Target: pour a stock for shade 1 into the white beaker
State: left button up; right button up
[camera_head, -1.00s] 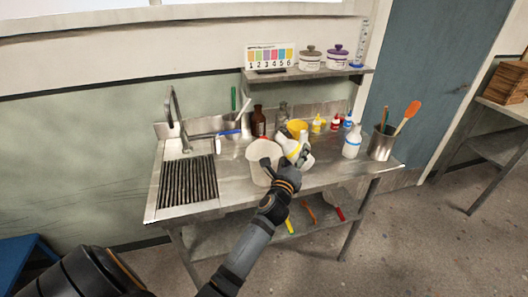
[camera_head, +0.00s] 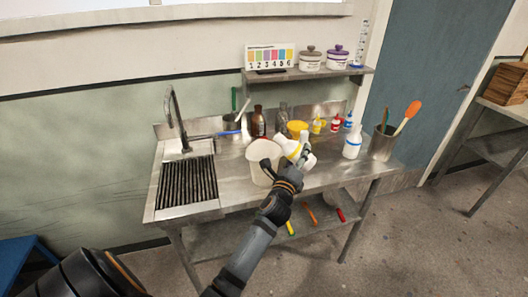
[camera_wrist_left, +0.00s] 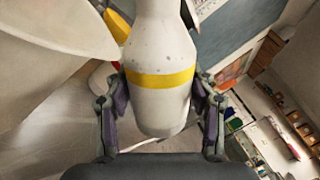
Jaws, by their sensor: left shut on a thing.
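My left gripper (camera_head: 291,163) is shut on a white bottle with a yellow band (camera_head: 286,145). In the left wrist view the bottle (camera_wrist_left: 160,105) sits between both fingers. In the head view it is tilted, with its upper end toward the left, near the rim of the white beaker (camera_head: 258,158). The beaker stands on the steel bench, left of my gripper, partly hidden by a dark finger. In the left wrist view the beaker's pale wall (camera_wrist_left: 50,25) fills the upper left. I cannot see any liquid flowing. My right gripper is not in view.
A white bottle with a blue band (camera_head: 352,143) and a steel pot of tools (camera_head: 382,145) stand to the right. A brown bottle (camera_head: 258,122) and a yellow container (camera_head: 297,127) are behind. A numbered colour chart (camera_head: 270,57) stands on the shelf (camera_head: 300,75).

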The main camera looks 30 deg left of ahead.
pick_arm(q)
jog(key=shift+w, duration=0.15)
jog(key=shift+s, duration=0.25)
jog(key=shift+w+d, duration=0.1)
jog(key=shift+w+n+b, duration=0.15)
jog(key=shift+n+b, duration=0.15)
jog(key=shift+s, duration=0.2)
jog(key=shift+w, duration=0.25)
